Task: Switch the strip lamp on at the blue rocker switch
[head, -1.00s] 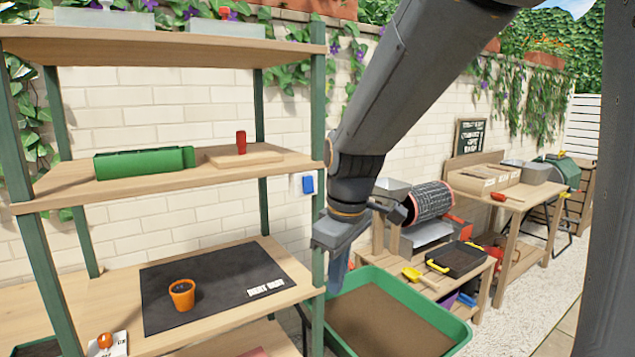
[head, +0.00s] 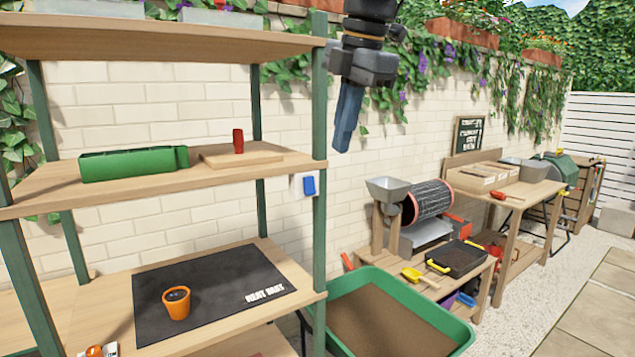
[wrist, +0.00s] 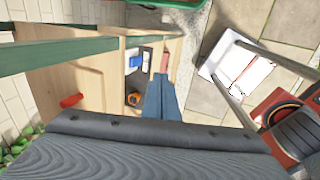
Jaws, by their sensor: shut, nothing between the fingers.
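The blue rocker switch (head: 309,185) sits on a small white plate beside the right green post of the shelf rack, at middle-shelf height. My gripper (head: 343,145) hangs with its fingers pointing down, above and to the right of the switch in the head view, apart from it. Its blue-grey fingers are together and hold nothing. They also show in the wrist view (wrist: 160,95), over the rack's shelves. I cannot make out the strip lamp or whether it is lit.
The rack's middle shelf (head: 110,190) holds a green trough (head: 130,163) and a red-handled tool (head: 238,141). An orange pot (head: 177,303) stands on a dark mat (head: 220,280) below. A green-rimmed tray (head: 385,280) and a bench with a mesh drum (head: 432,200) stand right.

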